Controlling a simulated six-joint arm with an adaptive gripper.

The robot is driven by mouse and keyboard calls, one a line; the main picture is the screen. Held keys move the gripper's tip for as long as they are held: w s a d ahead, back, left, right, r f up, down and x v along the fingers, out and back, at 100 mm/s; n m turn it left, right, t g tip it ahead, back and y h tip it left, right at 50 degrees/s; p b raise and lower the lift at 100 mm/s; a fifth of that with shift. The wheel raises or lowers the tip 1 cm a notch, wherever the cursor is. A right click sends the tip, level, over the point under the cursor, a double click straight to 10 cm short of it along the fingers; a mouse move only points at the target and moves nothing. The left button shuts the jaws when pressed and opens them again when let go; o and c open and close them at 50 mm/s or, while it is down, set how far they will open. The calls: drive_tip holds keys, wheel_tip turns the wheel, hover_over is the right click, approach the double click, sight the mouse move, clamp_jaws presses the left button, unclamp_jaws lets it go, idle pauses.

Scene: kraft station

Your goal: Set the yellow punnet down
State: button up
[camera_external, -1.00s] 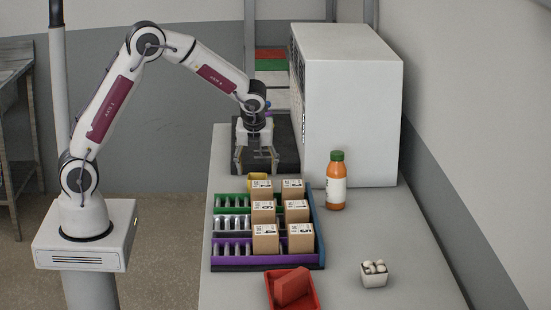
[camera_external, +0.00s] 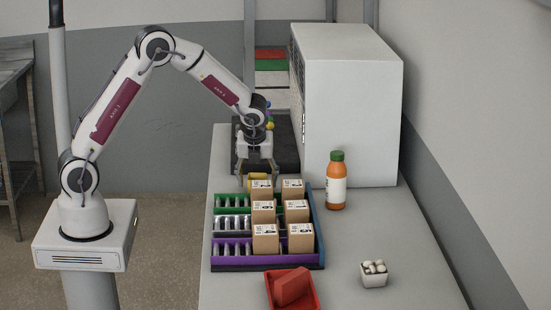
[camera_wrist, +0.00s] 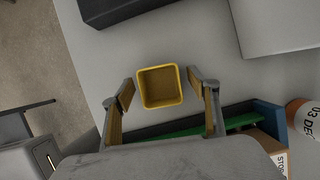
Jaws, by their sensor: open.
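The yellow punnet (camera_wrist: 159,87) is a small square tub, empty inside, and rests on the grey table behind the box rack. In the external view only part of the punnet (camera_external: 260,183) shows between my gripper and the boxes. My gripper (camera_external: 257,181) is low over it, pointing down. In the wrist view my gripper (camera_wrist: 160,88) is open, with one finger on each side of the punnet and a gap on both sides.
A rack (camera_external: 232,250) with green, grey and purple rows holds several cardboard boxes (camera_external: 265,240) just in front. A juice bottle (camera_external: 336,185), white cabinet (camera_external: 352,110), red tray (camera_external: 270,295) and white punnet (camera_external: 374,280) stand around.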

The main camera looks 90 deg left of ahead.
drive_tip(key=c, duration=1.1)
drive_tip(key=shift+c, duration=0.2)
drive_tip(key=shift+r, duration=0.1)
wheel_tip(320, 180, up, 10)
